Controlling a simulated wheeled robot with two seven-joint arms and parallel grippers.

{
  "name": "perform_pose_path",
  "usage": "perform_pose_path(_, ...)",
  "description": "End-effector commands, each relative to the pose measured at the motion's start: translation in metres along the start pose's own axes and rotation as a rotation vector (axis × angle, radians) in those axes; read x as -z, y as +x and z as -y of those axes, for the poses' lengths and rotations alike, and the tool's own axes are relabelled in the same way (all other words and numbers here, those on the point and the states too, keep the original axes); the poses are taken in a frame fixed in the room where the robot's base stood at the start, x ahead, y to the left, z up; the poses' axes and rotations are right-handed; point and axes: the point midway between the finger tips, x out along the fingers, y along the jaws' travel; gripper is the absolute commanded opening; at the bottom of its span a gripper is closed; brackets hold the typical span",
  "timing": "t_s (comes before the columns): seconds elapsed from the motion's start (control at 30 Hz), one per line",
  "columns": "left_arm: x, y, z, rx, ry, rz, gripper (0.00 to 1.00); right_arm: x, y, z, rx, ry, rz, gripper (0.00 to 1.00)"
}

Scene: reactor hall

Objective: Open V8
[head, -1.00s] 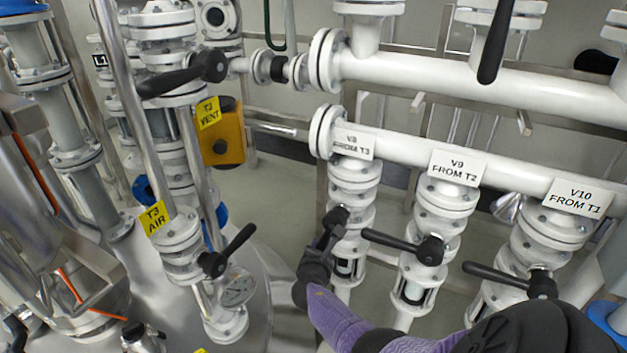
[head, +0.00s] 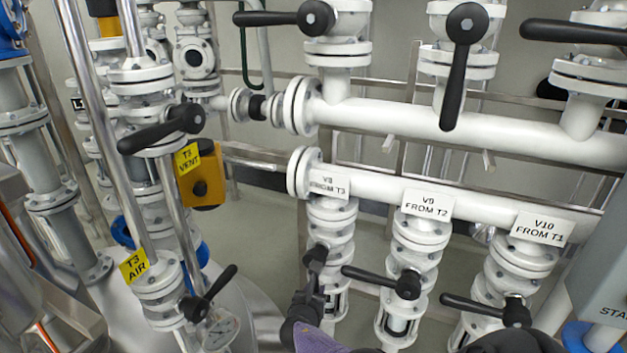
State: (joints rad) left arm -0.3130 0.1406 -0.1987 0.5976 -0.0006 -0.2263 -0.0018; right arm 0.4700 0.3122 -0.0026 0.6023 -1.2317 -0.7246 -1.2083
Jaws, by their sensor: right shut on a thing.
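The V8 label (head: 329,185), reading "V8 FROM T3", sits on the white valve column (head: 331,232) at the left end of the lower pipe. V8's black handle hub (head: 316,256) shows on the front left of that column. My right gripper (head: 312,288), dark with a purple arm behind it, is shut on V8's handle just below the hub. The gripper hides most of the handle, so its exact angle is hard to tell. My left gripper is not in view.
V9's black handle (head: 372,276) and V10's handle (head: 472,305) point left, close to the right of my gripper. The T3 AIR valve handle (head: 216,290) is to the left. An upper pipe (head: 400,118) with several black-handled valves runs above. A grey panel (head: 605,265) stands at right.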

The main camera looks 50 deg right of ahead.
Motion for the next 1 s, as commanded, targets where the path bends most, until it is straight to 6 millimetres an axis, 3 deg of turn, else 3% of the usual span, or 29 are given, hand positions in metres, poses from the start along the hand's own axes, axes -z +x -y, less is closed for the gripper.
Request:
perform_pose_path(0.13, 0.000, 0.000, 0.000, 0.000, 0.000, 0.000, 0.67, 0.004, 0.000, 0.003, 0.005, -0.005, -0.007, 0.00)
perform_pose_path(0.17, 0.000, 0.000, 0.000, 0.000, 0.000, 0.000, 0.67, 0.004, 0.000, 0.003, 0.005, -0.005, -0.007, 0.38)
perform_pose_path(0.3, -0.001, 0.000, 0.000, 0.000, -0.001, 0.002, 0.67, 0.003, 0.000, 0.002, 0.003, -0.004, -0.005, 0.67)
perform_pose_path(0.63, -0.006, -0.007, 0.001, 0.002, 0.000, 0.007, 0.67, -0.001, -0.006, 0.000, 0.000, -0.001, -0.002, 0.69)
perform_pose_path(0.83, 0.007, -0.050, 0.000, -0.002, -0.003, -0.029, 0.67, -0.008, -0.057, 0.000, -0.002, 0.001, -0.004, 0.69)
perform_pose_path(1.0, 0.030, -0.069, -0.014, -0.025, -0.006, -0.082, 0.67, -0.004, -0.090, 0.001, 0.000, 0.000, -0.004, 0.69)
